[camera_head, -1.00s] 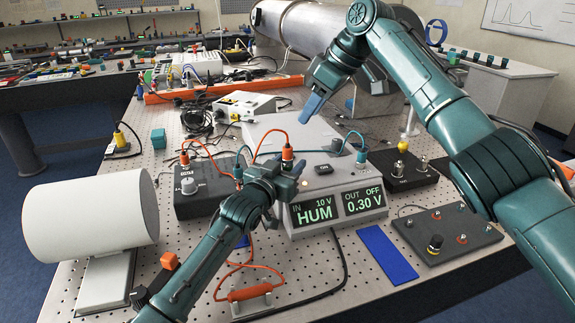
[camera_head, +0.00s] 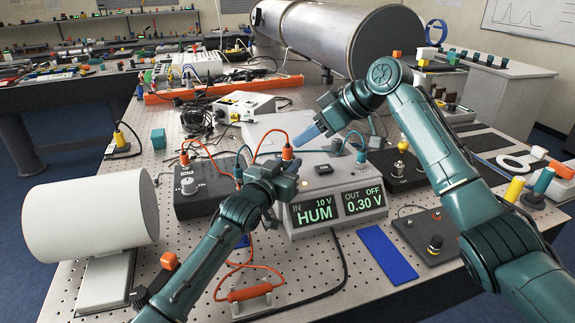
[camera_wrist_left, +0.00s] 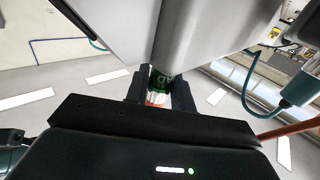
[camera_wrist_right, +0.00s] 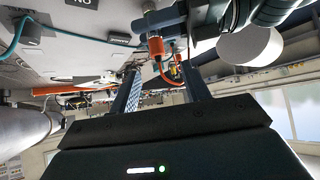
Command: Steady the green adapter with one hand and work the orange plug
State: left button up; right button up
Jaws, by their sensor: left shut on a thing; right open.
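The orange plug (camera_head: 287,153) stands upright at the grey metering box, with an orange cable arching off its top to the left. It also shows ahead of the fingers in the right wrist view (camera_wrist_right: 156,46). The green adapter (camera_wrist_left: 160,80) is between my left fingers in the left wrist view; in the head view it is mostly hidden under the plug. My left gripper (camera_head: 290,170) is shut on the adapter. My right gripper (camera_head: 304,138) is open and empty, its blue fingers close above and right of the plug, apart from it.
The metering box (camera_head: 322,225) shows "HUM" and "0.30 V" on its displays. Teal plugs with cables (camera_head: 361,157) stand to the right and left of the orange plug. A black knob box (camera_head: 188,192) is at left. A blue strip (camera_head: 387,254) lies in front.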

jog(key=s+d+f+m+t+y, duration=0.2)
jog(key=s+d+t, duration=0.2)
jog(key=s+d, duration=0.1)
jog(key=shift+y, duration=0.3)
jog(key=shift+x, duration=6.1)
jog(key=shift+d, duration=0.1)
grip_shut()
jog(key=n+g, duration=0.1)
jog(key=n+g+y, duration=0.1)
jog(key=g, duration=0.1)
jog(key=shift+w+d+n, duration=0.1)
jog(key=shift+w+n, duration=0.15)
jog(key=shift+n, duration=0.15)
jog(key=shift+n+g+y, duration=0.6)
jog(key=shift+n+g, duration=0.6)
jog(key=shift+g, duration=0.1)
jog(key=shift+f, duration=0.1)
